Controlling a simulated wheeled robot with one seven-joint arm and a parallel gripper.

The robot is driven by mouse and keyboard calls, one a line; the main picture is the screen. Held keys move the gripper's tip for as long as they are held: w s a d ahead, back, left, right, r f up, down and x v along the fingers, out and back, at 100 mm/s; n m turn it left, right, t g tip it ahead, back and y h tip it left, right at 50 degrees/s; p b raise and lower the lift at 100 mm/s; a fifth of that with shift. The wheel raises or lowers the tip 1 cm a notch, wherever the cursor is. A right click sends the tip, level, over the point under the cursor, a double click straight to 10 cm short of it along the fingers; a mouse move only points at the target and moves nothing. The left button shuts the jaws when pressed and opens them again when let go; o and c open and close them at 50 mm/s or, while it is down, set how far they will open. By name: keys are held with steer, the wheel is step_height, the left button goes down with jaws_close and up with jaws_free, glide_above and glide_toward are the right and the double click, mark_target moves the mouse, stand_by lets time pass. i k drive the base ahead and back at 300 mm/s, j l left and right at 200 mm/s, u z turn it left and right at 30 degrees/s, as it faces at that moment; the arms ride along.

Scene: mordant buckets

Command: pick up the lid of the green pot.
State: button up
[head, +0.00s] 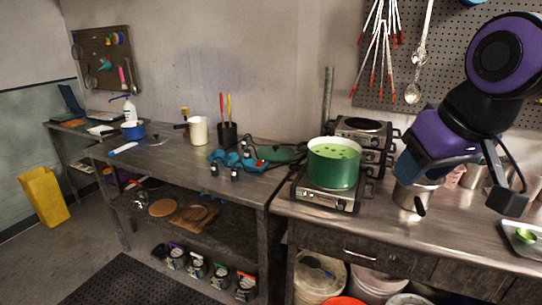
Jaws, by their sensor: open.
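The green pot (331,172) stands upright on a hot plate (325,197) and holds bright green liquid; no lid covers it. A flat dark green round thing (281,153), which looks like its lid, lies on the bench to the left of the pot, partly behind a blue clamp-like tool. My gripper (462,185) is at the right, open, above the right bench and well to the right of the pot and lid. Nothing shows between its fingers.
Blue tools (233,161), a dark cup of sticks (227,134) and a white jug (198,130) stand left of the lid. A metal pot (408,196) sits below my gripper. Another hot plate (362,126) is behind the green pot.

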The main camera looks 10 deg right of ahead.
mark_target(274, 154)
steer(key=i+j+z, duration=0.15)
steer(key=j, duration=0.25)
steer(key=i+j+z, duration=0.15)
steer(key=j, duration=0.3)
steer(key=i+j+z, duration=0.1)
steer(key=j, duration=0.35)
steer(key=i+j+z, duration=0.15)
steer(key=j, duration=0.3)
steer(key=i+j+z, duration=0.15)
steer(key=j, duration=0.35)
steer(key=i+j+z, duration=0.25)
steer(key=i+j, duration=0.2)
steer(key=i+j+z, duration=0.3)
steer(key=i+j, duration=0.45)
steer(key=i, duration=0.1)
